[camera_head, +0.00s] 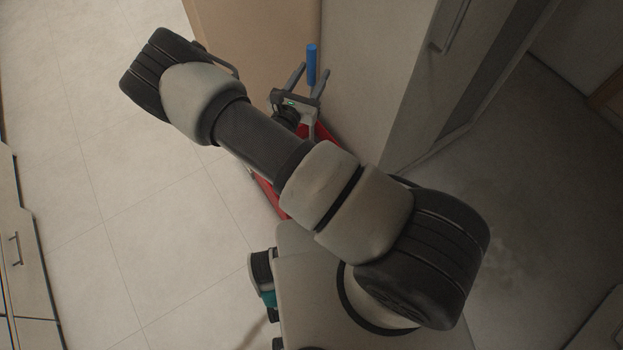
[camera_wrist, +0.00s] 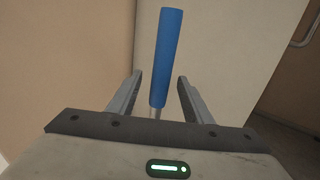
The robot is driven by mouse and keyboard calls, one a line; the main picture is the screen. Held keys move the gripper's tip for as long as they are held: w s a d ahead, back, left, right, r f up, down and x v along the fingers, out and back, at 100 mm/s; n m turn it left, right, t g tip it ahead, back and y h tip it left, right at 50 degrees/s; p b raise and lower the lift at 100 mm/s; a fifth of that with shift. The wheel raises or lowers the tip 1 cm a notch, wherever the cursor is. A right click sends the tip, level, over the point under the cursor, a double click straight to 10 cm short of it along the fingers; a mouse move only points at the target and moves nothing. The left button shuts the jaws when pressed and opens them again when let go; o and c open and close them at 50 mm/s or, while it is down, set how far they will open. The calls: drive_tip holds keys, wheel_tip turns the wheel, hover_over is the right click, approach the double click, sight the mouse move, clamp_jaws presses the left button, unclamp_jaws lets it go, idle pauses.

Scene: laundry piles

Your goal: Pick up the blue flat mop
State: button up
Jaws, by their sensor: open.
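The blue handle of the flat mop (camera_head: 311,62) stands upright near the wall corner in the head view. In the wrist view, the blue mop handle (camera_wrist: 166,58) rises between and beyond the two fingers, with a short grey shaft below the blue part. My gripper (camera_head: 303,75) is open around the handle's line, one finger on each side, and in the wrist view my gripper (camera_wrist: 160,88) shows gaps on both sides. I cannot tell how far the handle lies beyond the fingertips. The mop's lower part and head are hidden.
A red object (camera_head: 265,193) lies low behind my arm, mostly hidden. A tan panel (camera_head: 250,35) and a pale wall (camera_head: 365,70) stand close to the handle. A cabinet (camera_head: 25,260) is at the far left. Tiled floor (camera_head: 120,210) at the left is clear.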

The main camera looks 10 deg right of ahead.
clamp_jaws()
drive_tip(key=shift+r, duration=0.1)
wheel_tip(320, 180, up, 17)
drive_tip(key=p, duration=0.3)
hover_over(311, 47)
wheel_tip(311, 47, up, 3)
drive_tip(key=shift+r+p, duration=0.1)
drive_tip(key=shift+p, duration=0.75)
